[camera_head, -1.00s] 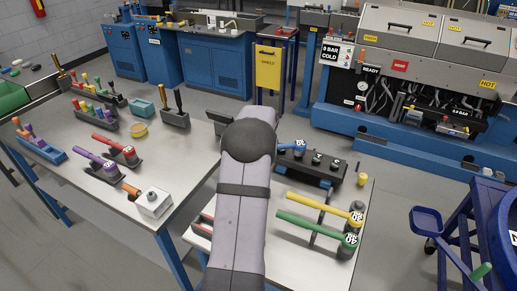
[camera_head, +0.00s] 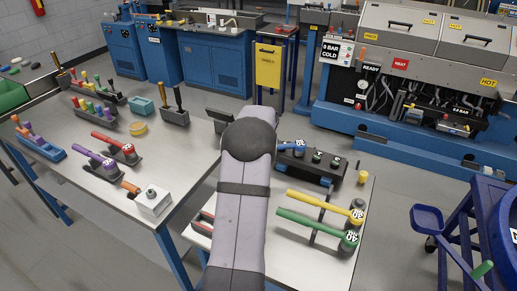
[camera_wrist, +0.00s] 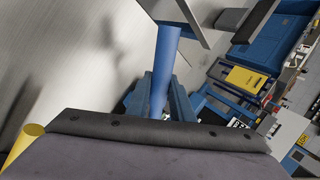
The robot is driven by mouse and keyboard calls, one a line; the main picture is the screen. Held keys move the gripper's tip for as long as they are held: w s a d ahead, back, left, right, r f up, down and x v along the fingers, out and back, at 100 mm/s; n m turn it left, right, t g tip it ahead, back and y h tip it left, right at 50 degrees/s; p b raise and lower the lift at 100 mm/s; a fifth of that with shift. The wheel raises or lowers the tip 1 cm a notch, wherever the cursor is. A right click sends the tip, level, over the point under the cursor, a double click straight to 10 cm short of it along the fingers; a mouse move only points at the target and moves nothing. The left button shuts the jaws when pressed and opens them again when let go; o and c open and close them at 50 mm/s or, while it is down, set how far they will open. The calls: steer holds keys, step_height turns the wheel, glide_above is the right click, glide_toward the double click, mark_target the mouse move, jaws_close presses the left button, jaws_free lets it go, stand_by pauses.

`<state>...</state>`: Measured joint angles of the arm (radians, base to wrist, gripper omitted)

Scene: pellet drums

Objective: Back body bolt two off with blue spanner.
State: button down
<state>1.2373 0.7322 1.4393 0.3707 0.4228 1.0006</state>
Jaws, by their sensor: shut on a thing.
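The blue spanner (camera_head: 290,144) lies across the left end of the dark bolt block (camera_head: 318,168) in the head view, its numbered head by the leftmost bolt position. Whether it is seated on a bolt cannot be told. Dark bolts (camera_head: 317,157) stand in a row along the block's top. My gripper (camera_wrist: 165,95) is hidden behind my arm in the head view. In the wrist view it is shut around a blue handle (camera_wrist: 166,55), which appears to be the spanner's.
A yellow spanner (camera_head: 320,203) and a green spanner (camera_head: 310,226) lie in front of the block. A yellow piece (camera_head: 362,177) stands at its right. Purple (camera_head: 90,156) and red (camera_head: 112,142) spanners and a white box (camera_head: 152,201) are on the left table.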

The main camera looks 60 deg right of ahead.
steer(key=shift+f, duration=0.4)
stand_by(0.7)
steer(key=shift+s+b, duration=0.1)
steer(key=shift+b, duration=0.6)
steer(key=shift+s+a+f+n+t+y+b, duration=0.15)
steer(key=shift+s+a+n+b, duration=0.35)
steer(key=shift+b, duration=0.75)
steer(key=shift+s+a+r+n+t+y+b, duration=0.1)
steer(key=shift+s+a+n+t+y+b, duration=0.35)
steer(key=shift+b, duration=0.8)
steer(key=shift+s+a+n+b, duration=0.2)
steer(key=shift+a+n+b, duration=0.2)
steer(key=shift+b, duration=0.2)
steer(key=s+a+n+t+y+b, duration=0.1)
steer(key=s+a+n+y, duration=0.2)
steer(key=s+n, duration=0.3)
steer(key=shift+s+a, duration=0.25)
steer(key=shift+s, duration=0.5)
stand_by(0.6)
steer(key=shift+w, duration=0.25)
stand_by(0.5)
